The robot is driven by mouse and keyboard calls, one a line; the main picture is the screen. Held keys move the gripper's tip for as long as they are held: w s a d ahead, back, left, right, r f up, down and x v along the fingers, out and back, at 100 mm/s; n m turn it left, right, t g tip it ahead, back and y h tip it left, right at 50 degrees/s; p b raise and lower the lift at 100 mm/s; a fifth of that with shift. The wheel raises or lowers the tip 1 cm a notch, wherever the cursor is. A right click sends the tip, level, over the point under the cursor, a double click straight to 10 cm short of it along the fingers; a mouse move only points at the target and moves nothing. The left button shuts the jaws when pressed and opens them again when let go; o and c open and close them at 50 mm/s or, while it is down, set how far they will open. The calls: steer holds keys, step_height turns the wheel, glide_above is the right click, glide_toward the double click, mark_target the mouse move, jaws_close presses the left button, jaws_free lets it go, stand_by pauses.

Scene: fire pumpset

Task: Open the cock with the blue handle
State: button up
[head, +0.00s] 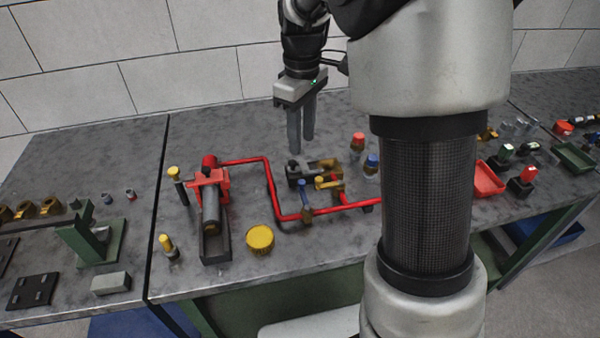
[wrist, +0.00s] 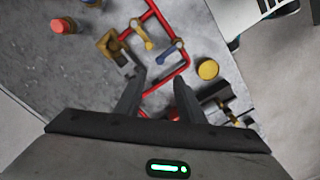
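The blue handle shows just beyond the fingertips.
A dark block with a brass part (head: 328,167) stands behind the cocks. A red-capped bottle (head: 357,142) and a blue-capped bottle (head: 371,164) stand to the right. A red vise-like device (head: 208,185) and a yellow cap (head: 260,238) are left. My column hides part of the table.

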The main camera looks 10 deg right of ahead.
mark_target(302, 181)
step_height(302, 181, down, 13)
steer(key=shift+r+b, duration=0.2)
steer(key=shift+b, duration=0.35)
jaws_close()
